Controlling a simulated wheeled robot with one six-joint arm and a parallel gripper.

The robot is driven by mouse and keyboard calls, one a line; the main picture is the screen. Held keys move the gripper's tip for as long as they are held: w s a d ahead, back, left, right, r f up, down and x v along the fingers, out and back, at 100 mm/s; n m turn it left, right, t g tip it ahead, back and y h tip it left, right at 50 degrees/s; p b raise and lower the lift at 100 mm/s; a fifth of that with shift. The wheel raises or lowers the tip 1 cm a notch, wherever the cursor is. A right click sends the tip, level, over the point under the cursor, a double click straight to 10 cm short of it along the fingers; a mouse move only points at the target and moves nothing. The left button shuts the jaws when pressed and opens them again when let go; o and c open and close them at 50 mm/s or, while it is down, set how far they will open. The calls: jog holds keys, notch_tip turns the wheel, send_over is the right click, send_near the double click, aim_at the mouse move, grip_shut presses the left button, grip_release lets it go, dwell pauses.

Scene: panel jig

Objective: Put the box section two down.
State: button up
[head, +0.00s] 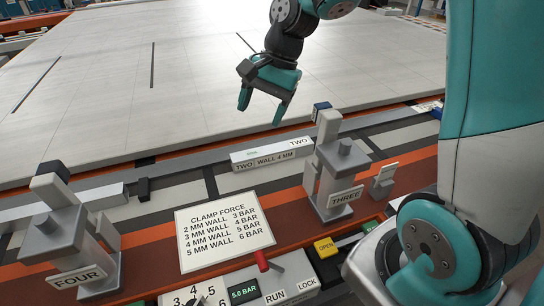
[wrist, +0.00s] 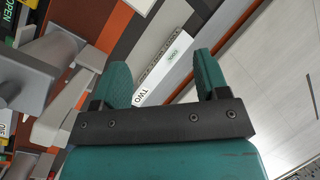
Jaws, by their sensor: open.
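Box section two (head: 270,153) is a pale bar labelled TWO and WALL 4 MM. It lies on the striped strip along the front edge of the big pale panel, left of the clamp marked THREE. My gripper (head: 261,112) is open and empty, above and behind the bar. In the wrist view the bar (wrist: 168,50) runs diagonally beyond my open gripper (wrist: 163,75), apart from the fingers as far as I can tell. Its near end, marked TWO, shows between the fingers.
Clamp THREE (head: 335,170) stands right of the bar and clamp FOUR (head: 75,245) at the lower left. A clamp force card (head: 224,230) lies in front. The control box (head: 245,291) reads 5.0 BAR beside RUN and LOCK. The large panel (head: 110,100) behind is mostly clear.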

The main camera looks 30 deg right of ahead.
jog(key=s+a+r+n, duration=0.2)
jog(key=s+a+n, duration=0.3)
jog(key=s+n, duration=0.3)
jog(key=s+a+r+n, duration=0.2)
jog(key=s+a+n, duration=0.3)
jog(key=s+n, duration=0.4)
jog(key=s, duration=0.3)
jog(key=shift+a+r+g, duration=0.15)
jog(key=shift+a+g, duration=0.1)
jog(key=shift+g, duration=0.05)
notch_tip(320, 180, up, 2)
jog(key=shift+r+p, duration=0.1)
jog(key=shift+p, duration=1)
